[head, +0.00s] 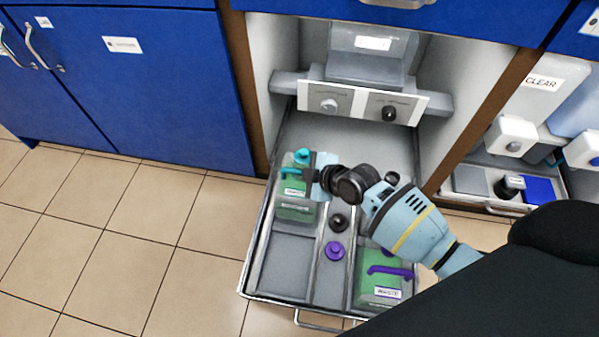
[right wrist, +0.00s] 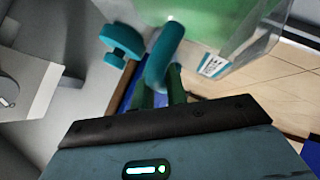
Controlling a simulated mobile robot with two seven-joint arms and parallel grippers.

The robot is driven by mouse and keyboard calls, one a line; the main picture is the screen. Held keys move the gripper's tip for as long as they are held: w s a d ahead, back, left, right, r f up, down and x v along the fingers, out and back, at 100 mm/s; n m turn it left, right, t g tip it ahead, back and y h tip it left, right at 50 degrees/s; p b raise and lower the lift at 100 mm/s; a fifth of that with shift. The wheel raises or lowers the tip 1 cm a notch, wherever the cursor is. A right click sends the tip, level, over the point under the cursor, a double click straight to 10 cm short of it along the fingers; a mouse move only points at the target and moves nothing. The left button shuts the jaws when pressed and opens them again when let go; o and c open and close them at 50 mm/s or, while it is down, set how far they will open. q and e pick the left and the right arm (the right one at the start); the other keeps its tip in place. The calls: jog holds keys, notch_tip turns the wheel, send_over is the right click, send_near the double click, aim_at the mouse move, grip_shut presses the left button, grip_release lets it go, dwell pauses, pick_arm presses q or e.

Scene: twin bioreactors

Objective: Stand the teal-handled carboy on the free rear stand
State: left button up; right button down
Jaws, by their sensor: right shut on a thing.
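The teal-handled carboy (head: 293,208), green with a white label, is upright at the rear left of the pulled-out drawer in the head view. My right gripper (head: 318,186) reaches in from the right and is shut on its teal handle. In the right wrist view the fingers (right wrist: 160,92) close on the teal handle (right wrist: 166,48), with the teal cap (right wrist: 122,42) beside it. The carboy hides the rear left stand, and I cannot tell whether its base touches it. The front left stand (head: 284,268) is empty. My left gripper is out of view.
A purple-handled carboy (head: 380,288) stands at the drawer's front right. A black knob (head: 338,222) and a purple knob (head: 335,250) sit on the middle strip. Behind is a white panel (head: 358,104) with two knobs. Blue cabinets (head: 130,90) stand left; tiled floor (head: 120,235) is clear.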

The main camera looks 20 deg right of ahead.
jog(key=shift+w+f+b, duration=0.1)
jog(key=shift+f+b, duration=0.5)
jog(key=shift+f, duration=0.5)
jog(key=c, duration=1.4)
grip_release()
jog(key=shift+f, duration=0.15)
jog(key=p+v, duration=0.5)
jog(key=v, duration=0.7)
